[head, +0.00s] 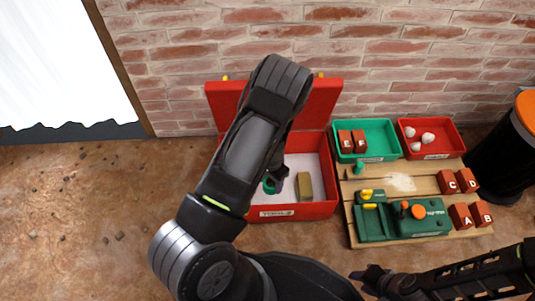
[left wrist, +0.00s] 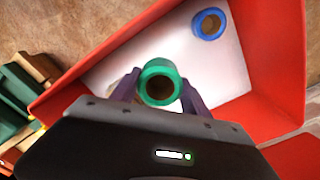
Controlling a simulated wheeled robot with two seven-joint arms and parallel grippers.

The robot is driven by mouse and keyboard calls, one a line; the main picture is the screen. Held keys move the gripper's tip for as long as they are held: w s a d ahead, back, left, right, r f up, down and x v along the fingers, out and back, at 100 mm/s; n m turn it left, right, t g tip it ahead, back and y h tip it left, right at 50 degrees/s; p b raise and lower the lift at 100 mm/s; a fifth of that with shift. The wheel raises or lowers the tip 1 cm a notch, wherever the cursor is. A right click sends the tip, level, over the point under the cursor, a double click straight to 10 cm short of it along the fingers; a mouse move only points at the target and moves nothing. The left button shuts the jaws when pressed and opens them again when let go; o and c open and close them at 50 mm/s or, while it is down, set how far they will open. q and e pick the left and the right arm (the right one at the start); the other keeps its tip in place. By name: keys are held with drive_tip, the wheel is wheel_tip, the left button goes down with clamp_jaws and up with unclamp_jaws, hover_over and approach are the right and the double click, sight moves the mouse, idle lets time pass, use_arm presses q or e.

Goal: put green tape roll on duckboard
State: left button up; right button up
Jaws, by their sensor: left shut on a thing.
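My left gripper (head: 277,182) is shut on the green tape roll (head: 267,188), inside or just over the red toolbox (head: 291,211). The left wrist view shows the green tape roll (left wrist: 146,83) as a ring between the two dark fingers of my left gripper (left wrist: 160,90), over the box's white floor. I cannot tell whether the roll touches that floor. The duckboard (head: 427,186), a slatted wooden board, lies right of the toolbox. My right gripper (head: 372,277) is low in the head view, in front of the duckboard; its jaws are unclear.
A blue tape roll (left wrist: 197,24) and a tan block (head: 304,186) are in the toolbox. The duckboard carries a green machine (head: 375,224), a small green item (head: 359,168) and red lettered blocks (head: 460,216). Green (head: 375,130) and red (head: 449,134) bins stand behind it.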

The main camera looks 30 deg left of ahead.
use_arm(q)
drive_tip(key=w+d+r, duration=0.3)
drive_tip(key=w+r, duration=0.3)
drive_tip(key=r, duration=0.1)
drive_tip(key=w+d+r, duration=0.4)
drive_tip(key=w+r, duration=0.2)
drive_tip(key=r, duration=0.1)
drive_tip(key=w+d+r, duration=0.2)
drive_tip(key=r, duration=0.9)
drive_tip(key=w+d+r+n, duration=0.1)
drive_tip(key=w+d+r, duration=0.1)
drive_tip(key=r, duration=0.8)
drive_tip(key=shift+d+r+n, duration=0.2)
drive_tip(key=shift+r+n, duration=0.1)
drive_tip(key=shift+r, duration=0.1)
